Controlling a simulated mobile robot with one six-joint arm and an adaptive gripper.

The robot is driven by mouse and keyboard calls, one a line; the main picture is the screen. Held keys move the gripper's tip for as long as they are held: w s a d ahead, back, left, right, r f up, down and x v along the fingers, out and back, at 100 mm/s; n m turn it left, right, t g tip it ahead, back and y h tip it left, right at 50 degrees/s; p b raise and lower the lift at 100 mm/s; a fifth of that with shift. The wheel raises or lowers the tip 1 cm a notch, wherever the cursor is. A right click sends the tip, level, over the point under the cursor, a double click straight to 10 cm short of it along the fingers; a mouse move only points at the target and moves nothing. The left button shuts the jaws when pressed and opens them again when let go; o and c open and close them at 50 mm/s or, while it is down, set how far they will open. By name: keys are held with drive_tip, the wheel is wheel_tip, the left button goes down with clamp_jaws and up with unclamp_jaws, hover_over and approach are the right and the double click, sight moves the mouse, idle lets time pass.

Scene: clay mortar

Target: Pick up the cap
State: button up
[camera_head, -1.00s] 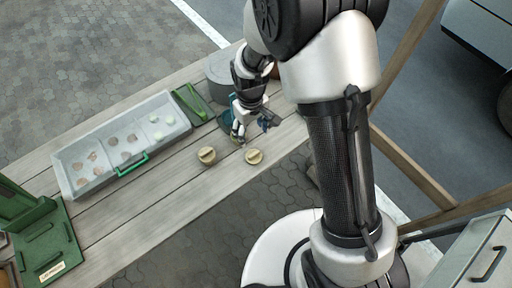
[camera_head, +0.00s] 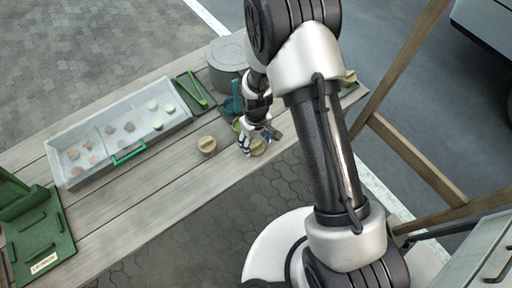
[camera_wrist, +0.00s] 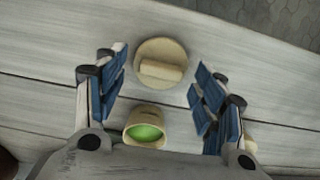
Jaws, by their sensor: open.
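A round beige cap (camera_wrist: 150,50) with a raised bar across its top lies on the table. In the wrist view it sits between and a little beyond my open fingertips. In the head view this cap (camera_head: 258,148) is partly hidden under my gripper (camera_head: 258,138). My gripper (camera_wrist: 160,90) has blue-padded fingers, spread wide with nothing held. A small beige cup (camera_wrist: 147,134) with green inside stands closer to my palm. A second beige cap (camera_head: 206,145) lies to the left in the head view.
A grey-white tray (camera_head: 122,150) with several small pieces stands at the left. A green stand (camera_head: 40,240) is at the lower left. The wooden table (camera_head: 150,195) is bare along its front.

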drive_tip(key=shift+f, duration=0.8)
drive_tip(key=shift+r, duration=0.1)
drive_tip(key=c, duration=0.5)
